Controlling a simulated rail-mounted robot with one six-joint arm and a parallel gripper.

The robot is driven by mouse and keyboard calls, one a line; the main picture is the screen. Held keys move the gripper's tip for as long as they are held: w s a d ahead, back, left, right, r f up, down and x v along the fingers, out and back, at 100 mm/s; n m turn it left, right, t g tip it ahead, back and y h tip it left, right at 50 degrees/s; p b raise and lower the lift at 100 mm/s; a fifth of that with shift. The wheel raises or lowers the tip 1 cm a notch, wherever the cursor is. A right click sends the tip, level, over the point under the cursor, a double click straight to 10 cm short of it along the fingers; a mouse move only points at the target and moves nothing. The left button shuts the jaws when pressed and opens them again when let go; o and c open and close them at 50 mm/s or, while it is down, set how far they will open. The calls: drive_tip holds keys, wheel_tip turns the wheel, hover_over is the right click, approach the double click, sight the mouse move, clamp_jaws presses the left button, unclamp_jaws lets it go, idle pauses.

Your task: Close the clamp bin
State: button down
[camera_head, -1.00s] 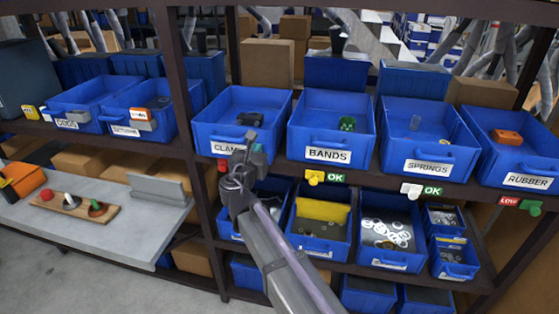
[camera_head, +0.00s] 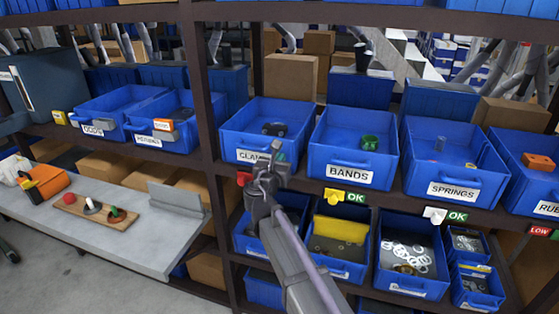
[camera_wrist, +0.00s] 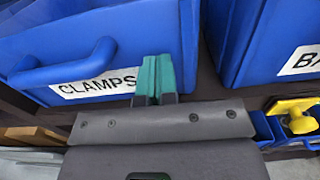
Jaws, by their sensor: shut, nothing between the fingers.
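The clamp bin (camera_head: 236,138) is a blue bin labelled CLAMPS on the upper shelf, with a dark clamp (camera_head: 274,129) inside. In the wrist view its front wall (camera_wrist: 150,35) fills the upper left, with its blue handle (camera_wrist: 65,68) and white label (camera_wrist: 95,85). My gripper (camera_head: 275,148) is in front of the bin's lower right front. In the wrist view its teal fingers (camera_wrist: 154,75) are shut together, empty, just right of the label and over the bin's front face. I cannot tell whether the fingertips touch it.
The BANDS bin (camera_head: 350,180) stands right of the clamp bin, with the SPRINGS bin (camera_head: 454,190) beyond. Smaller bins fill the lower shelf. A grey bench (camera_head: 150,245) stands at left.

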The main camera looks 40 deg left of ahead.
drive_tip(key=v, duration=1.4)
drive_tip(key=shift+a, duration=0.1)
drive_tip(key=w+d+f+m+g+h, duration=0.1)
drive_tip(key=d+f+m+g+h, duration=0.5)
drive_tip(key=d+m, duration=0.7)
drive_tip(key=w+d+f+m+g+h, duration=0.2)
drive_tip(key=d+f+m+g, duration=0.2)
drive_tip(key=d+f+m, duration=0.55)
drive_tip(key=s+d+m+g+y, duration=0.1)
drive_tip(key=d+m+g, duration=0.2)
drive_tip(key=d+m, duration=0.5)
drive_tip(key=s+d+m+g+y+p, duration=0.1)
drive_tip(key=d+m+g, duration=0.3)
drive_tip(key=d, duration=2.2)
drive_tip(key=m, duration=0.5)
drive_tip(key=shift+y, duration=0.4)
